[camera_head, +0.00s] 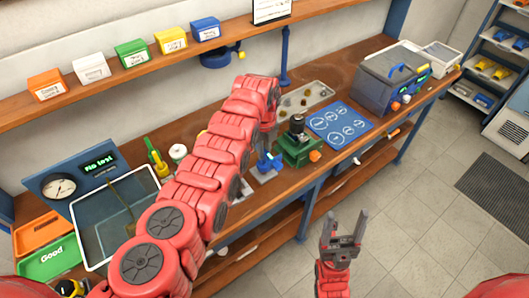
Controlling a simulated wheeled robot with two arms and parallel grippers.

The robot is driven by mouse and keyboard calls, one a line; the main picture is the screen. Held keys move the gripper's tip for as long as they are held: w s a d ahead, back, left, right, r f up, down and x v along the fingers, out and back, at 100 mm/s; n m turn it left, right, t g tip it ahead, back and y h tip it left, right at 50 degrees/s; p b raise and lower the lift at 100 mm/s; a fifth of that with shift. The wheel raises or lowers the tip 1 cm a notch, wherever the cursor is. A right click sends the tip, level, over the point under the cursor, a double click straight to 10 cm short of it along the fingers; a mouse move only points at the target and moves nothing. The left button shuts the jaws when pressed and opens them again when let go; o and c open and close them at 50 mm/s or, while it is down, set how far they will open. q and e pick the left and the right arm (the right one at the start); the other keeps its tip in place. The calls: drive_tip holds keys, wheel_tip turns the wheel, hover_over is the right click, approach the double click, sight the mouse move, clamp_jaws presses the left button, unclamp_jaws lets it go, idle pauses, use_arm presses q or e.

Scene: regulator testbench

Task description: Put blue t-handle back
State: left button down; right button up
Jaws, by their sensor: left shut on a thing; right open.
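My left arm reaches across the bench, and its gripper (268,143) points down at the bench's front part, partly hidden by my wrist. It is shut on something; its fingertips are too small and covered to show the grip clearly. Right at the fingertips is a small blue piece (268,162), which looks like the blue t-handle, over a pale base on the bench. I cannot tell whether it is seated there or held just above. My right gripper (346,222) is open and empty, over the floor in front of the bench.
A green fixture (297,152) with a black top and orange knob stands just right of the blue piece. A blue mat (340,124) and a grey tray (304,98) lie beyond. A grey case (385,85) stands far right. Small coloured bins line the shelf.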

sight(265, 159)
use_arm(q)
drive_tip(key=shift+w+f, duration=0.1)
drive_tip(key=shift+f, duration=0.45)
drive_tip(key=shift+f+b, duration=0.5)
drive_tip(key=shift+b, duration=0.25)
drive_tip(key=c, duration=0.8)
unclamp_jaws()
